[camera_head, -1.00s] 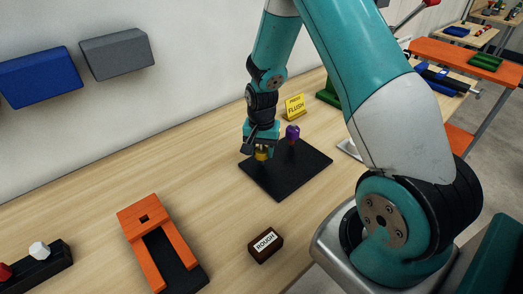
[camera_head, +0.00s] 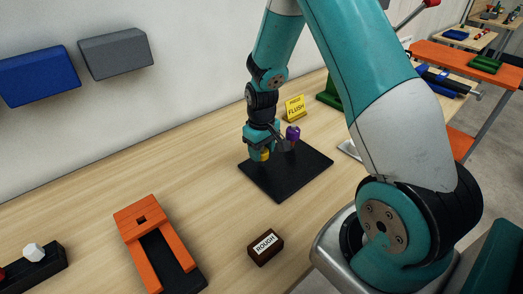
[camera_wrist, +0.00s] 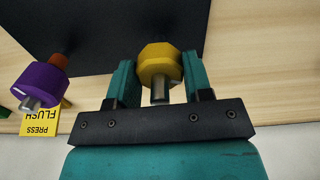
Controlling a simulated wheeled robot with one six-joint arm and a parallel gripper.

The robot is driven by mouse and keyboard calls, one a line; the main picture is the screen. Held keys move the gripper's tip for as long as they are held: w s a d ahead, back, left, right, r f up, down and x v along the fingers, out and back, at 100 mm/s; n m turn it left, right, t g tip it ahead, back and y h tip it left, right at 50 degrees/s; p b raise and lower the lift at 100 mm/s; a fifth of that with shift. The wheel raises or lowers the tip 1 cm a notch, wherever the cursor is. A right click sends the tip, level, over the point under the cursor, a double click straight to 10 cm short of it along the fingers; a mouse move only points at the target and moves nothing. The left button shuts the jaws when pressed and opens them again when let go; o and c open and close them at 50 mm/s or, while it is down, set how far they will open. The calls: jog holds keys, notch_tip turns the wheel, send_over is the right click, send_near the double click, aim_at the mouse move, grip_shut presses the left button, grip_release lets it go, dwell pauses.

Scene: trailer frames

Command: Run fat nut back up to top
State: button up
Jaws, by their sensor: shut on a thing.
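A yellow faceted nut (camera_wrist: 158,62) sits on a grey post (camera_wrist: 159,92) between the two teal fingers of my gripper (camera_wrist: 152,80) in the wrist view. My gripper (camera_head: 262,150) is shut on the yellow nut (camera_head: 262,155), low over the black plate (camera_head: 290,178). A purple nut (camera_wrist: 38,85) on a post stands to one side, with an orange-brown part beneath it. The purple nut also shows in the head view (camera_head: 293,132), just right of my gripper. The fingers partly hide the yellow nut in the head view.
A yellow "PRESS FLUSH" sign (camera_head: 295,108) stands behind the plate. An orange fixture (camera_head: 135,225), a "ROUGH" block (camera_head: 265,247) and a dark rack with a white piece (camera_head: 33,252) are nearer. Blue (camera_head: 40,75) and grey (camera_head: 115,53) blocks are on the wall.

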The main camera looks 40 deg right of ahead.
jog(key=n, duration=0.4)
jog(key=shift+s+f+n, duration=0.15)
jog(key=shift+f+n, duration=0.05)
jog(key=shift+n, duration=0.1)
jog(key=n+b, duration=0.1)
jog(key=n, duration=0.9)
jog(key=shift+n, duration=0.4)
jog(key=n, duration=0.4)
jog(key=shift+n, duration=0.3)
jog(key=o, duration=0.9)
jog(key=shift+r, duration=0.1)
